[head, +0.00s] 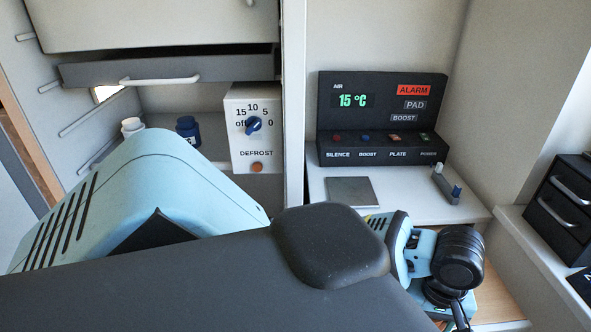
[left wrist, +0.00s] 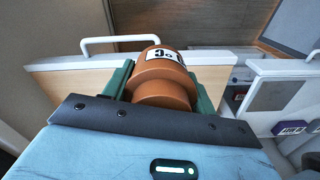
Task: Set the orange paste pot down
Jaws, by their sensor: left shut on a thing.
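The orange paste pot (left wrist: 160,92) shows in the left wrist view. It is a brownish-orange, round pot with a white label bearing dark characters, seen upside down. My left gripper (left wrist: 161,84) is shut on it, with a green finger on each side. The pot's far end is hidden, and I cannot tell whether it touches anything beyond. In the head view my arm crosses the front, and neither the pot nor the gripper's fingers can be made out. My right gripper is in neither view.
A grey square plate (head: 350,191) and a small grey block with blue (head: 447,184) lie on the white ledge before the black alarm panel (head: 380,120). A white pot (head: 132,127) and a blue pot (head: 187,131) stand on the left shelf beside the defrost box (head: 253,130).

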